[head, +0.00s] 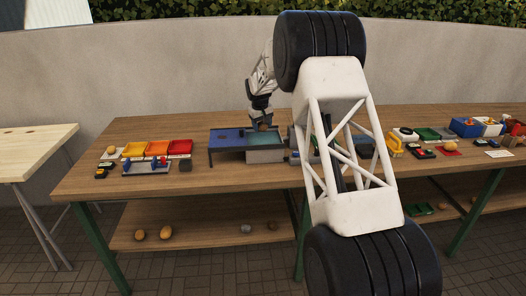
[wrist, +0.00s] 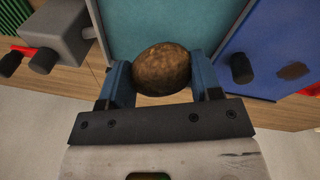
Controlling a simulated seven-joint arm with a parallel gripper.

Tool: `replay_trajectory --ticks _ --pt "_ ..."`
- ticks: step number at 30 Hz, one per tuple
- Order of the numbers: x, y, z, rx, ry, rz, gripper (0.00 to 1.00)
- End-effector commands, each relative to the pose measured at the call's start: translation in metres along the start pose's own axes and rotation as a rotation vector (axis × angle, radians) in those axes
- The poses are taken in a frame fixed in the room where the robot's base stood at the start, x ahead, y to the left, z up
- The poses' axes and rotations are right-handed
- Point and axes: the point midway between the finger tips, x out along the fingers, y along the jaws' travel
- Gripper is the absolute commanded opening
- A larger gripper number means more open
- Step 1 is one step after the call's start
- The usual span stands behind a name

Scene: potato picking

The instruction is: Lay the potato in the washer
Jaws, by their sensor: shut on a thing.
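A brown potato (wrist: 162,69) is held between the two blue fingers of my gripper (wrist: 162,82) in the wrist view. Behind the potato is a flat teal surface (wrist: 170,20), which looks like the washer; I cannot tell the gap between them. In the head view my gripper (head: 262,124) hangs just above the grey box with a teal top (head: 265,155) that seems to be the washer. The potato is too small there to make out clearly.
A blue panel (wrist: 262,50) with a black knob (wrist: 241,68) lies right of the teal surface. A grey block (wrist: 62,30) with black knobs and a red part is at left. Yellow, orange and red trays (head: 157,148) stand left on the table (head: 100,185); several items stand right.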

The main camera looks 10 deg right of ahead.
Motion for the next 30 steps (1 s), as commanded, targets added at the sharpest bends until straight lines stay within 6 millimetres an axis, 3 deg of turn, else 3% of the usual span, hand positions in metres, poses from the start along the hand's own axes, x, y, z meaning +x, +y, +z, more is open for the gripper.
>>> replay_trajectory --ticks 15,30 --pt "-0.0002 0.0023 0.0036 -0.236 0.052 -0.001 0.26" --pt "0.0061 0.0013 0.0040 -0.247 0.054 0.000 0.26"
